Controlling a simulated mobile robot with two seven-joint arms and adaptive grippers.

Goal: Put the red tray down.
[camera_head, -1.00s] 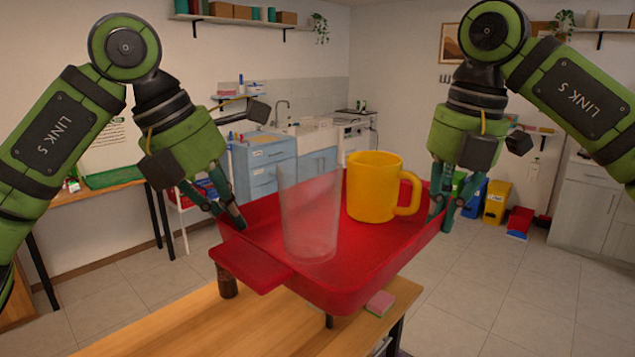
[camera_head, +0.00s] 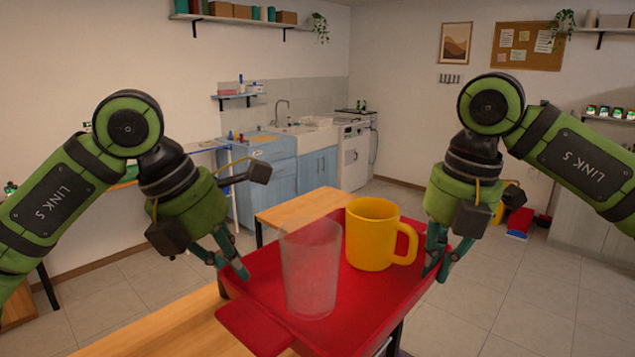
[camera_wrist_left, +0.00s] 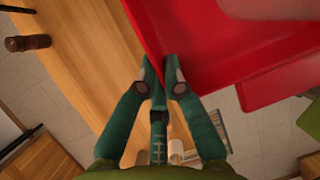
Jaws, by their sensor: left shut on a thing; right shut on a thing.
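The red tray (camera_head: 258,328) is held between my two grippers in the head view, close above the wooden table (camera_head: 165,330); I cannot tell whether it touches the wood. A clear cup (camera_head: 312,270) and a yellow mug (camera_head: 370,235) stand upright on it. My left gripper (camera_head: 242,272) is shut on the tray's left wall. In the left wrist view, its fingers (camera_wrist_left: 160,75) pinch the rim of the tray (camera_wrist_left: 205,60). My right gripper (camera_head: 436,272) is shut on the tray's right wall. The tray hides much of the table.
Blue cabinets (camera_head: 318,175) and a stove (camera_head: 354,155) are along the back wall.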

